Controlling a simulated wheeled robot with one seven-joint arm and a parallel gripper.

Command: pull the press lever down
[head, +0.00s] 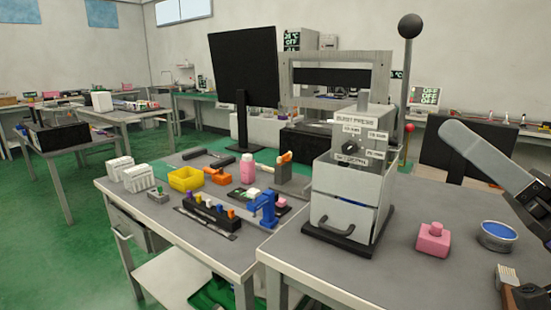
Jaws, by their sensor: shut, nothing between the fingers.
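The press (352,170) stands on a dark base plate on the right-hand table, with white labels on its front. The press lever (408,70) is a grey rod with a black ball knob (410,26) on top. It rises upright at the right side of the press, its ball above the press frame. A grey part of my arm (490,158) enters from the right edge, apart from the lever and to its right. I cannot make out gripper fingers in this view.
A pink bottle (433,239) and a round blue-topped tin (497,235) stand on the table (400,280) right of the press. A brush (507,275) lies near the front right. A dark panel (435,150) stands behind my arm. The left table holds several small objects.

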